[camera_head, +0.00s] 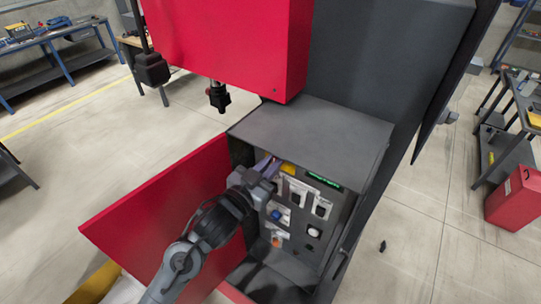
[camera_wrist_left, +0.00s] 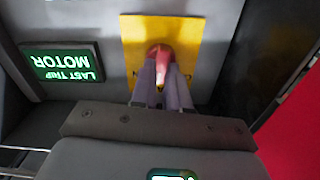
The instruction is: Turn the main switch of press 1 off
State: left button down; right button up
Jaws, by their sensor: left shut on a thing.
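The main switch is a red rotary knob (camera_wrist_left: 158,52) on a yellow plate (camera_wrist_left: 190,30), seen close in the left wrist view. In the head view only a bit of the yellow plate (camera_head: 288,169) shows, high on the panel inside the open cabinet. My left gripper (camera_head: 268,167) reaches into the cabinet from the left. In the left wrist view its two fingers (camera_wrist_left: 161,82) are shut on the red knob, one on each side. The knob's handle points toward the gripper's palm in that view. The fingers hide part of the knob and the lower plate. My right gripper is not in view.
A green-lit display (camera_head: 324,180) reading "LAST TRIP MOTOR" in the wrist view sits beside the switch. Below are other panel controls, including a blue button (camera_head: 286,217). The open red cabinet door (camera_head: 150,215) stands left of my arm. A grey cover (camera_head: 315,135) overhangs the panel.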

pick_arm(q)
jog(key=shift+w+a+n+p, duration=0.1)
jog(key=shift+n+p, duration=1.9)
jog(key=shift+n, duration=0.6)
jog(key=shift+w+a+n+p, duration=0.1)
jog(key=shift+n+p, duration=1.9)
jog(key=shift+n, duration=0.6)
jog(key=c, duration=1.1)
grip_release()
jog(key=shift+s+f, duration=0.1)
